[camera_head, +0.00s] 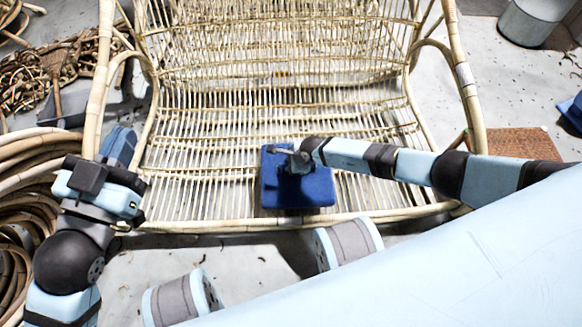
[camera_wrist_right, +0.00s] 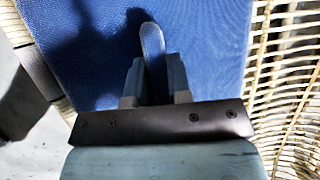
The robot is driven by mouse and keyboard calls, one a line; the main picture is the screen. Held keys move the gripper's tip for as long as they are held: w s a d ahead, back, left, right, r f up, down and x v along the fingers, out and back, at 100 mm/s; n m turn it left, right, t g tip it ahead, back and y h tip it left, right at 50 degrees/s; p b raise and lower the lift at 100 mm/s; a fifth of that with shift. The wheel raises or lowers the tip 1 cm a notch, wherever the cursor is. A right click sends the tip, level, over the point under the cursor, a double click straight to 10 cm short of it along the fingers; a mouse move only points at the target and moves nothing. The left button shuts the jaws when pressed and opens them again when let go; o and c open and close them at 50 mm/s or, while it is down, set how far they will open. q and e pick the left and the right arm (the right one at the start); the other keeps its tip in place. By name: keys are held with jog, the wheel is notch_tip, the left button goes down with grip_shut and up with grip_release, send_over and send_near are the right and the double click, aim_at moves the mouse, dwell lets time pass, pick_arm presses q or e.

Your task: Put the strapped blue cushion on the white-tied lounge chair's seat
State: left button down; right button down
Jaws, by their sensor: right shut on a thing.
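The blue cushion (camera_head: 312,192) is at the front middle of the rattan lounge chair's slatted seat (camera_head: 200,195), near the front rail. I cannot tell whether it rests on the slats or hangs just above them. A white tie (camera_head: 464,75) wraps the chair's right armrest. My right gripper (camera_head: 292,163) is over the cushion, shut on its strap. In the right wrist view the cushion (camera_wrist_right: 205,60) fills the middle and the blue strap (camera_wrist_right: 152,42) stands up between the fingers (camera_wrist_right: 155,78). My left gripper (camera_head: 121,148) is beside the chair's left armrest, its jaw gap unclear.
Coiled rattan (camera_head: 30,165) lies at the left, with a loose pile (camera_head: 75,72) behind. A grey cylinder (camera_head: 533,18) stands at the back right. A brown woven mat (camera_head: 505,142) and another blue item (camera_head: 573,108) are on the right. The chair's armrests flank the seat.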

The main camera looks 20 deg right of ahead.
jog(key=c, duration=1.1)
grip_release()
pick_arm(q)
jog(key=shift+s, duration=0.1)
pick_arm(e)
jog(key=shift+o, duration=0.2)
pick_arm(q)
jog(key=shift+r, duration=0.1)
pick_arm(e)
jog(key=shift+r, duration=0.1)
jog(key=shift+d+r+p, duration=0.1)
jog(key=shift+r+p, duration=0.15)
jog(key=shift+p, duration=0.1)
pick_arm(q)
jog(key=s+n+p, duration=0.1)
jog(key=p, duration=0.1)
jog(key=s+d+n+g+p, duration=0.1)
jog(key=n+p, duration=0.1)
jog(key=s+d+n+y+p, duration=0.1)
jog(key=p, duration=0.1)
jog(key=shift+g+p, duration=0.3)
jog(key=shift+g, duration=0.1)
pick_arm(e)
jog(key=v, duration=1.1)
jog(key=shift+s+r, duration=0.15)
jog(key=shift+s, duration=0.05)
jog(key=shift+d, duration=0.1)
